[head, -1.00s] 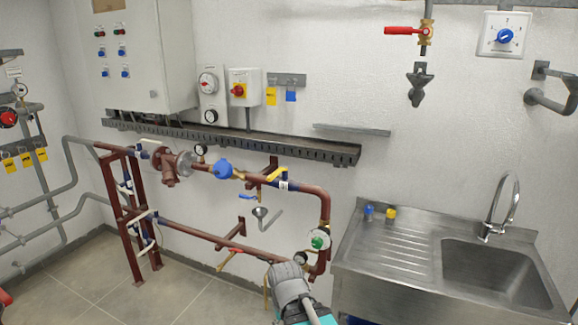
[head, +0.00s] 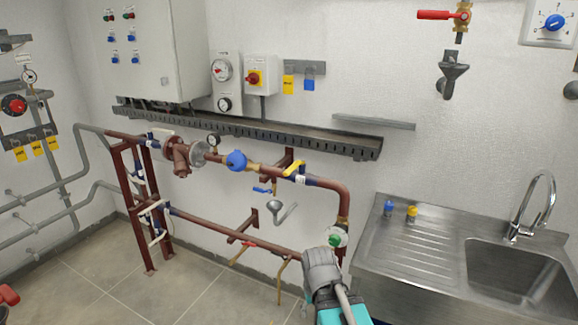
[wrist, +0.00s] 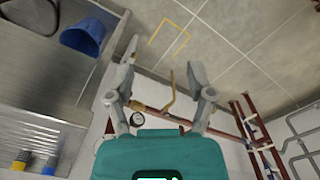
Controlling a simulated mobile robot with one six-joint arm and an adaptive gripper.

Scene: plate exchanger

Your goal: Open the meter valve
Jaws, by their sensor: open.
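The blue water meter (head: 236,160) sits on the upper red-brown pipe in the head view. A valve with a yellow lever (head: 294,168) is just right of it; the lever slants up to the right. I cannot tell for certain that this is the meter valve. My gripper shows in the wrist view (wrist: 163,62) with its two grey fingers apart and nothing between them in grasp. A bent yellow rod (wrist: 171,95) shows beyond the fingers. In the head view my arm's end is low, in front of the pipework's right end, and the fingertips are hidden.
The steel sink (head: 415,262) stands right of the pipes. A blue bucket (wrist: 88,37) shows beneath it in the wrist view. A cable tray (head: 250,130) runs above the pipes. The tiled floor at left is mostly clear.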

